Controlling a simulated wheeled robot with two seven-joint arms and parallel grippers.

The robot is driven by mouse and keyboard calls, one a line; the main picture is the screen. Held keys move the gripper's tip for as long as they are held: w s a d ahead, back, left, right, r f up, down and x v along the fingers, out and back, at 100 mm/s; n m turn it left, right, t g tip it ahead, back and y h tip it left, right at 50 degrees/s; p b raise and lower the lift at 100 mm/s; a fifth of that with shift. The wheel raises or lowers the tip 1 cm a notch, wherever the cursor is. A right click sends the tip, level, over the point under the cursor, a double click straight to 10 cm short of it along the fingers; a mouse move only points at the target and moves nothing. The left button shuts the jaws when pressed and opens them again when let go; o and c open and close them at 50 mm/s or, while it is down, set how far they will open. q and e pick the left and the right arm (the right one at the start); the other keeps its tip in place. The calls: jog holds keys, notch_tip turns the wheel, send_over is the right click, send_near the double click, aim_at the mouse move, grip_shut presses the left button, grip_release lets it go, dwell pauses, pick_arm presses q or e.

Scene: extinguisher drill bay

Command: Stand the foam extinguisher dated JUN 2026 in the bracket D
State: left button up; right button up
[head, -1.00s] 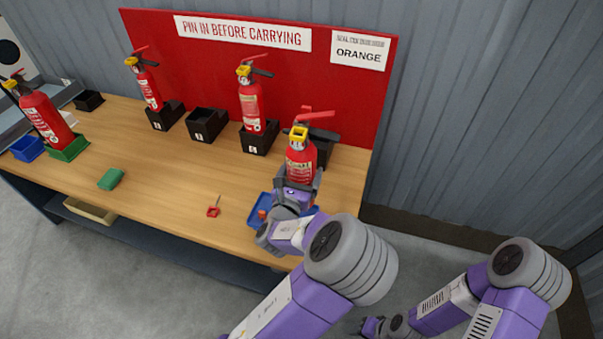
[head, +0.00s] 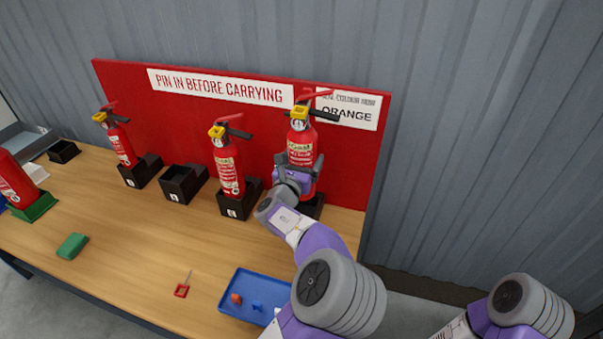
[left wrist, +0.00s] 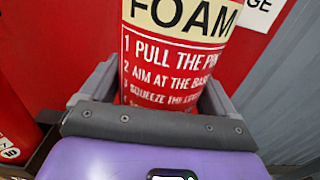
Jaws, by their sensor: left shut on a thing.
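My left gripper (head: 298,168) is shut around the body of a red extinguisher (head: 301,143) with a yellow collar. In the left wrist view its label (left wrist: 175,55) reads FOAM; no date is readable. The extinguisher is upright at the rightmost black bracket (head: 314,207), in front of the red board. My gripper hides much of its lower body and the bracket, so I cannot tell whether its base is seated or held above. The bracket's letter is hidden. My right gripper is out of view; only part of that arm shows at lower right.
Extinguishers stand in two other black brackets (head: 240,203) (head: 141,172), with an empty bracket (head: 182,184) between. Another extinguisher (head: 14,180) is in a green stand (head: 38,207). A blue tray (head: 228,300), a red-handled pin (head: 182,290) and a green block (head: 72,246) lie on the bench.

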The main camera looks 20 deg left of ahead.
pick_arm(q)
jog(key=shift+w+r, duration=0.35)
jog(key=shift+r, duration=0.15)
jog(key=shift+f, duration=0.15)
jog(key=shift+s+f+b, duration=0.1)
jog(key=shift+f+b, duration=0.05)
jog(key=shift+b, duration=0.15)
jog(key=shift+f+b, duration=1.45)
jog(key=shift+f, duration=0.8)
jog(key=shift+s+r, duration=0.1)
jog(key=shift+r, duration=0.05)
jog(key=shift+b, duration=0.3)
